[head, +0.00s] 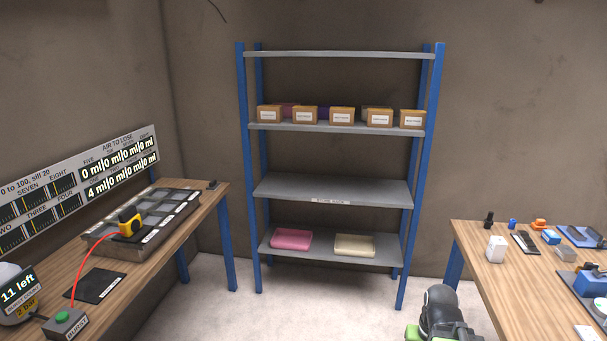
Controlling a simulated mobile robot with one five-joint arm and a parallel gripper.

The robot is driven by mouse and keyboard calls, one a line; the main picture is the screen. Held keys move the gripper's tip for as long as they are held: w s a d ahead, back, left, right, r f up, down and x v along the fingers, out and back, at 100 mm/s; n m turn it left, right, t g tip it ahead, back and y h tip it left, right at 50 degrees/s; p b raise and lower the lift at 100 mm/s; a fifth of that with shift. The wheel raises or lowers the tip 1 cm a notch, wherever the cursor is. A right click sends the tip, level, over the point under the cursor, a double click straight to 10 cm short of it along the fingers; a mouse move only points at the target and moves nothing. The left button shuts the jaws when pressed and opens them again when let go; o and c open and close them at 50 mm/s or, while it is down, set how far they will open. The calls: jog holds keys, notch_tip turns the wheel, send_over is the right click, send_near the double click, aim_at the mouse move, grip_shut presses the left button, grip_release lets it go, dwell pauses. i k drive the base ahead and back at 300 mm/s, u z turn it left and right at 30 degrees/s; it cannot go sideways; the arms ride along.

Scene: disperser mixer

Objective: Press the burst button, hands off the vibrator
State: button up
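The burst button is a green button (64,316) on a small grey box labelled BURST, near the front edge of the left wooden table at the lower left. The vibrator seems to be the yellow and black device (129,221) on the near part of a grey compartmented tray (124,250). A red cord runs from it down to near the button box. A display unit (17,297) reading "11 left" stands left of the button, cut by the picture edge. Part of my arm (440,312) shows at the bottom, well right of the button; no gripper fingers can be made out.
A dark mat (97,286) lies between tray and button. A wall board (80,180) shows ml readings. A right table (490,273) holds small items. Floor between the tables is clear.

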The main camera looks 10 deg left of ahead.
aim_at(62, 317)
jog(key=u, duration=1)
jog(key=i, duration=1.6)
jog(key=u, duration=1.1)
jog(key=k, duration=0.2)
jog(key=u, duration=0.05)
jog(key=i, duration=0.35)
jog(key=z, duration=0.05)
